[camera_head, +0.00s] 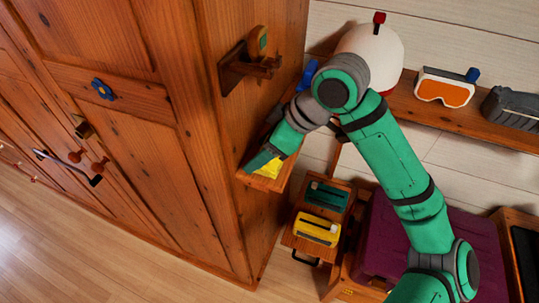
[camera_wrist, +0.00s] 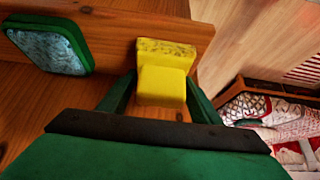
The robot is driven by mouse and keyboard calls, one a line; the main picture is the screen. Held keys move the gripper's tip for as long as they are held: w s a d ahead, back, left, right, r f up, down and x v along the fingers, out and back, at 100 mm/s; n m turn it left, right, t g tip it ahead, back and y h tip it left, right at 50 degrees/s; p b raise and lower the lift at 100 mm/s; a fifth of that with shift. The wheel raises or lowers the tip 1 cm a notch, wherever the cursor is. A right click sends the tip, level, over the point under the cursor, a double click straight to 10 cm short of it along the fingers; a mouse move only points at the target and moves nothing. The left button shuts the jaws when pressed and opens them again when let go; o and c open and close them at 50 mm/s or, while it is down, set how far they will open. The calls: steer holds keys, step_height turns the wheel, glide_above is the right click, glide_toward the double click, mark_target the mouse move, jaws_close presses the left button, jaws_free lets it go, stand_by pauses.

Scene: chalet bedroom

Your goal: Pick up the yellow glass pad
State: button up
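The yellow glass pad (camera_wrist: 163,82) is a small yellow block with a rough, speckled band along its far end, at the wooden shelf (camera_wrist: 103,28). It also shows in the head view (camera_head: 269,168), partly hidden by my gripper. My gripper (camera_head: 262,160) reaches down over the shelf beside the cabinet. In the wrist view its two green fingers (camera_wrist: 162,92) stand on either side of the pad. The fingertips are very close to the pad's sides, and I cannot tell whether they touch it.
A green-rimmed pad with a pale blue face (camera_wrist: 50,46) leans at the left of the shelf. The tall wooden cabinet (camera_head: 205,200) stands close left of my gripper. A wall shelf (camera_head: 445,112) holds goggles (camera_head: 444,88). Below are small trays with yellow (camera_head: 318,229) and green items.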

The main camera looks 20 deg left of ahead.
steer(key=shift+r, duration=0.1)
steer(key=shift+d+r, duration=0.2)
steer(key=shift+r, duration=0.25)
steer(key=r, duration=0.6)
steer(key=shift+d, duration=0.35)
steer(key=d, duration=1.9)
steer(key=shift+s, duration=0.3)
